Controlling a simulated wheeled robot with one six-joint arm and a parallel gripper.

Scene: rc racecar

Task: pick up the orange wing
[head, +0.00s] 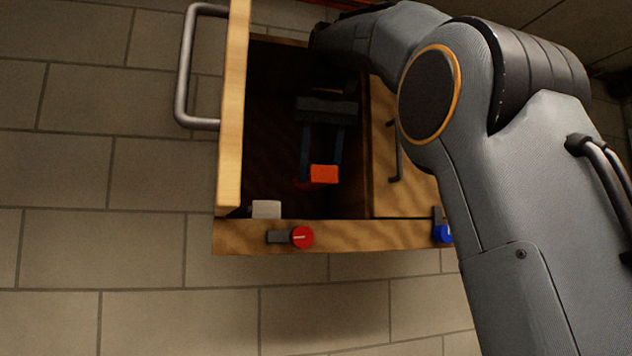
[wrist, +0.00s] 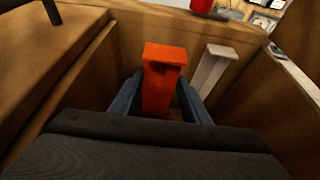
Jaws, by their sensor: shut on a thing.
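The orange wing (head: 324,174) is a small bright orange block inside the open wooden compartment in the head view. It also shows in the wrist view (wrist: 162,75), standing up between the two blue-grey fingers. My gripper (head: 323,163) reaches down into the compartment and is shut on the orange wing. In the wrist view my gripper (wrist: 160,100) has a finger on each side of it. The lower part of the wing is hidden behind the gripper body, so I cannot tell whether it touches the floor.
A whitish block (head: 266,209) stands in the compartment's corner, right of the wing in the wrist view (wrist: 213,68). The wooden compartment wall (head: 290,234) has a red knob (head: 302,237) and a blue knob (head: 443,233).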

